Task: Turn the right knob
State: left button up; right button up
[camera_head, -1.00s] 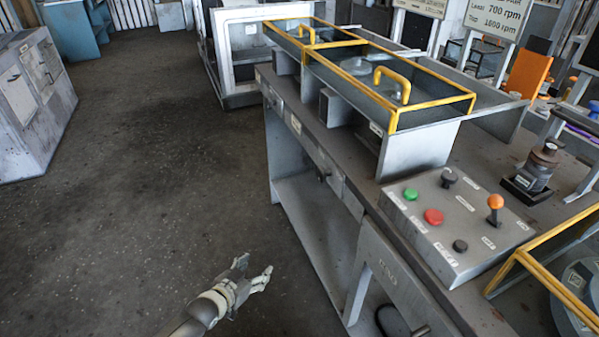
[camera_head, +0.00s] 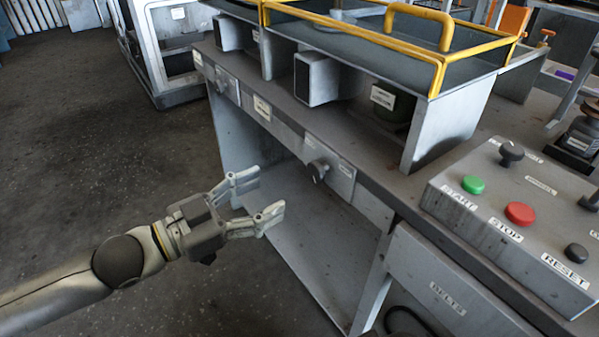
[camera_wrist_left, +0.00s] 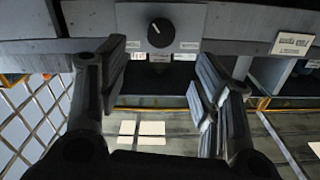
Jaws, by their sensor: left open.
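The right knob (camera_head: 318,170) is a dark round knob on a grey plate on the bench's front edge. In the left wrist view a black knob (camera_wrist_left: 159,32) with a white pointer line sits on a labelled plate at top centre; it appears to be this same knob. My left gripper (camera_head: 262,198) is open and empty, in front of and to the left of the right knob, fingers pointing toward it and not touching. In the wrist view the open fingers (camera_wrist_left: 160,78) stand either side below the knob. My right gripper is not in view.
Another knob (camera_head: 221,86) sits farther left on the bench front. A control box (camera_head: 480,240) with green, red and black buttons stands at right. A yellow-framed guard (camera_head: 443,62) tops the bench. An open shelf (camera_head: 290,245) lies below; the floor at left is clear.

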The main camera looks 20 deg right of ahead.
aim_at(313, 172)
pick_arm(q)
jog(key=b+x, duration=0.1)
jog(key=x, duration=0.7)
jog(key=shift+d, duration=0.25)
jog(key=shift+w+d, duration=0.3)
jog(key=shift+d, duration=0.35)
jog(key=shift+w+d, duration=0.1)
jog(key=shift+d, duration=0.1)
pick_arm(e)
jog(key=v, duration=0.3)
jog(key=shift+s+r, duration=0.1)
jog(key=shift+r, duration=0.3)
pick_arm(q)
jog(key=shift+c, duration=0.2)
jog(key=c, duration=1)
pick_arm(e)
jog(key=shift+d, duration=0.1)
